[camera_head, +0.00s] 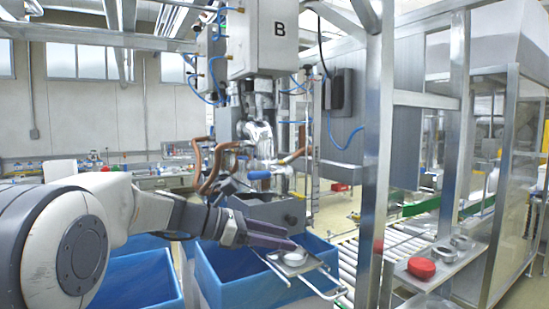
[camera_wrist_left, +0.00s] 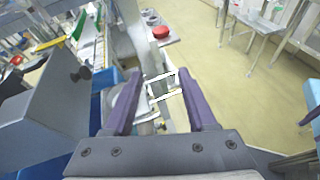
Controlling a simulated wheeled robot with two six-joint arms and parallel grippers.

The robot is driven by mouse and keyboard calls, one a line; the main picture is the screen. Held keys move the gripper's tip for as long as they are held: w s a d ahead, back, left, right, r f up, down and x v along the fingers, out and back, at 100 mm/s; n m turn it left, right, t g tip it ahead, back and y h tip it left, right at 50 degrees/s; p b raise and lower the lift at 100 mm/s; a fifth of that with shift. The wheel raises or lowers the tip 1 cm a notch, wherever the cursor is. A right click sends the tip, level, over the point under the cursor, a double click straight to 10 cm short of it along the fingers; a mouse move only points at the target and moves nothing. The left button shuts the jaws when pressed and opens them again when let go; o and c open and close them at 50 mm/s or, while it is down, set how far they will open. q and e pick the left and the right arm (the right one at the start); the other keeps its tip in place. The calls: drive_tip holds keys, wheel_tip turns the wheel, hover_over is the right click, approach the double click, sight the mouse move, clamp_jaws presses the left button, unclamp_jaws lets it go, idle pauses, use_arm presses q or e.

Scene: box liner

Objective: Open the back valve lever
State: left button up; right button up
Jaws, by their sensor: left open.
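My left gripper (camera_head: 292,238) reaches in from the left, its two dark purple fingers apart over the machine's metal bracket. In the left wrist view, the open fingers (camera_wrist_left: 160,98) have a small white rectangular loop (camera_wrist_left: 161,84) between them in the picture; I cannot tell whether they touch it. A lever-like blue handle (camera_head: 258,175) sits on the machine above and behind the gripper, apart from it. I cannot tell which part is the back valve lever. A round silver piece (camera_head: 294,258) lies below the fingertips. My right gripper is not in view.
A blue bin (camera_head: 235,285) stands under the gripper. A grey metal box (camera_head: 280,208) is close beside the fingers and also shows in the left wrist view (camera_wrist_left: 45,100). A steel post (camera_head: 374,160) stands to the right. A red round lid (camera_head: 421,268) lies on a shelf.

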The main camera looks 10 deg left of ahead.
sight(271, 174)
use_arm(q)
drive_tip(key=w+a+r+n+t+h+p, duration=0.1)
drive_tip(key=w+a+r+n+t, duration=0.45)
drive_tip(key=a+r, duration=0.6)
drive_tip(key=shift+n, duration=0.35)
drive_tip(key=p+x, duration=0.1)
drive_tip(key=x, duration=0.2)
drive_tip(key=p+x, duration=0.1)
drive_tip(key=x, duration=0.2)
drive_tip(key=p+x, duration=0.1)
drive_tip(key=x, duration=0.2)
drive_tip(key=shift+w+d+f+p, duration=0.15)
drive_tip(key=shift+d+f+p, duration=0.15)
drive_tip(key=shift+p, duration=0.1)
drive_tip(key=shift+w+d+f, duration=0.1)
drive_tip(key=shift+w+d, duration=0.15)
drive_tip(key=shift+d, duration=0.05)
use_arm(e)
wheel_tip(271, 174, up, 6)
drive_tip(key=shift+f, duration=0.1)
use_arm(q)
clamp_jaws()
